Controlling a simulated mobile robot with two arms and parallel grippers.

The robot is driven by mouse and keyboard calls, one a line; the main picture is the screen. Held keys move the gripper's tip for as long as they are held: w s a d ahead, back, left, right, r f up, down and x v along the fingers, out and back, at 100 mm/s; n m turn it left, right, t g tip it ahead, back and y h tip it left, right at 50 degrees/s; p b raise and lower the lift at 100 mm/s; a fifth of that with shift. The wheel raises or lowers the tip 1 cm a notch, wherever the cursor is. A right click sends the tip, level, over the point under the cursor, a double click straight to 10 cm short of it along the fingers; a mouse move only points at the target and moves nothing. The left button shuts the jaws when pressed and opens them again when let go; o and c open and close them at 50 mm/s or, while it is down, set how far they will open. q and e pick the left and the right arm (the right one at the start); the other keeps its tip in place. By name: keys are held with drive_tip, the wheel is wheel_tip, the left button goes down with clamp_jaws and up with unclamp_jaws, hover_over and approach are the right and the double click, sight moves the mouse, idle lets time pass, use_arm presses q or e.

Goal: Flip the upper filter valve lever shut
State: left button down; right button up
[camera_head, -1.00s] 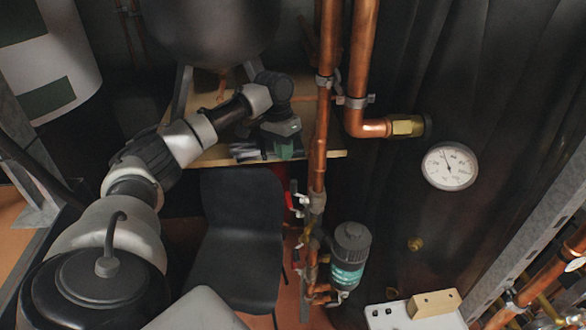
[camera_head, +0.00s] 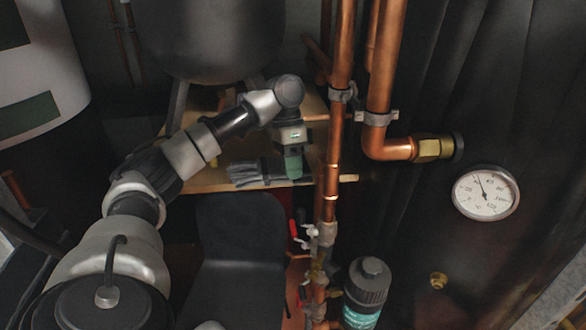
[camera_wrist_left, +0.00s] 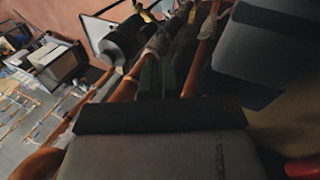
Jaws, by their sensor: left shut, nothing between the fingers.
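The upper filter valve (camera_head: 325,234) sits on the vertical copper pipe, with its red lever (camera_head: 293,229) hanging along its left side. A lower red lever (camera_head: 304,291) shows beneath it, partly cut by other parts. The filter (camera_head: 367,290), a dark-capped cylinder with a teal label, stands right of the pipe at the bottom. My left gripper (camera_head: 293,176) is shut and empty, pointing down in front of the wooden shelf. It appears above the upper lever and left of the pipe, apart from both. Its green fingers show in the left wrist view (camera_wrist_left: 157,76). My right gripper is out of view.
A wooden shelf (camera_head: 205,181) holding grey gloves (camera_head: 250,172) lies behind my left gripper. A black chair (camera_head: 240,255) stands below it. Copper pipes (camera_head: 381,80) and a round gauge (camera_head: 486,193) are to the right. A dark tank (camera_head: 208,40) hangs above.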

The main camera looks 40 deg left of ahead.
use_arm(q)
drive_tip(key=x, duration=0.6)
drive_tip(key=shift+d+f, duration=0.2)
drive_tip(key=shift+f, duration=0.15)
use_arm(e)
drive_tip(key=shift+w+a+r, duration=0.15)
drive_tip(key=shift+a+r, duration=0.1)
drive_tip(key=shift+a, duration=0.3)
use_arm(q)
drive_tip(key=shift+s, duration=0.15)
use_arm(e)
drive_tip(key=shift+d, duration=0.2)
use_arm(q)
drive_tip(key=shift+p, duration=0.3)
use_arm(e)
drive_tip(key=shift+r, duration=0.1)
use_arm(q)
drive_tip(key=shift+s+d+r+y+p, duration=0.15)
drive_tip(key=shift+d+r+y+p, duration=0.05)
drive_tip(key=shift+y+p, duration=0.25)
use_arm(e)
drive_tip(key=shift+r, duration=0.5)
use_arm(q)
drive_tip(key=shift+t+p, duration=0.3)
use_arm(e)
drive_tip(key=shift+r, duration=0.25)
